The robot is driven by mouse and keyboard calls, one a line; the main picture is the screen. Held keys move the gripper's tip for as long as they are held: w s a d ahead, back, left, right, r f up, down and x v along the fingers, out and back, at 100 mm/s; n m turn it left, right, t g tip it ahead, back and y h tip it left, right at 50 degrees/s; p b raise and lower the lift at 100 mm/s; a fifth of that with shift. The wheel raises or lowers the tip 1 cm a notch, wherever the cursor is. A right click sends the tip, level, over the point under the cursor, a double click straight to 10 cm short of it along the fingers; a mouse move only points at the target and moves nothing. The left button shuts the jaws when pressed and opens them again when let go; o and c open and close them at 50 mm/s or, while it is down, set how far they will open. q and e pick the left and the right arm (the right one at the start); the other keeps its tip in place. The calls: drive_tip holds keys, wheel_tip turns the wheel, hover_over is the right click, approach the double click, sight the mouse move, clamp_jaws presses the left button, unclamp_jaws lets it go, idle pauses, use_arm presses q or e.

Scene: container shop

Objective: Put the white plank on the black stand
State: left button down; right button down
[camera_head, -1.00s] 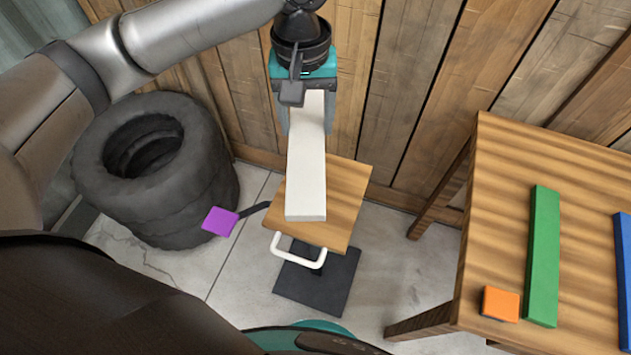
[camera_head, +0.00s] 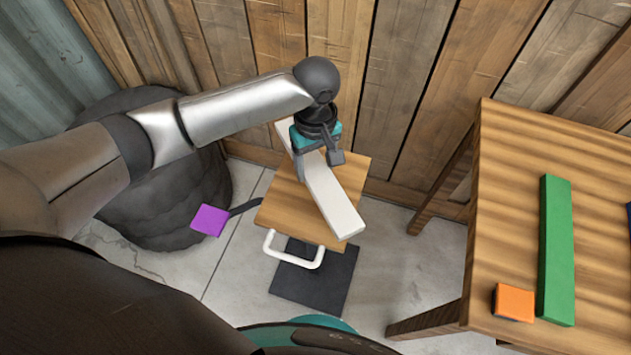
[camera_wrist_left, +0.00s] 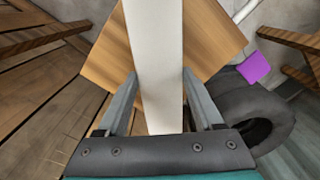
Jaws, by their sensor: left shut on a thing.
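The white plank (camera_head: 335,200) lies diagonally over the square wooden top (camera_head: 283,213) of the stand, with its near end past the top's right edge. My left gripper (camera_head: 316,162) is shut on the plank toward its far end. In the left wrist view the plank (camera_wrist_left: 155,45) runs between the fingers (camera_wrist_left: 160,80), above the wooden top (camera_wrist_left: 108,60). I cannot tell whether it touches the top. The stand has a black base (camera_head: 312,280) on the floor and a white handle (camera_head: 292,258) in front. My right gripper is not in view.
A purple square (camera_head: 210,220) on a dark arm sticks out left of the stand. A wooden table (camera_head: 500,220) at right holds a green plank (camera_head: 556,250) and an orange block (camera_head: 514,302). A wooden wall (camera_head: 420,90) is close behind.

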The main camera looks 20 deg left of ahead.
sight(315, 179)
use_arm(q)
wheel_tip(315, 179, down, 5)
drive_tip(key=shift+f+b, duration=0.2)
drive_tip(key=shift+b, duration=0.7)
drive_tip(key=shift+r, duration=0.1)
drive_tip(key=shift+c, duration=0.2)
unclamp_jaws()
wheel_tip(315, 179, up, 11)
drive_tip(key=p, duration=0.4)
drive_tip(key=shift+r, duration=0.5)
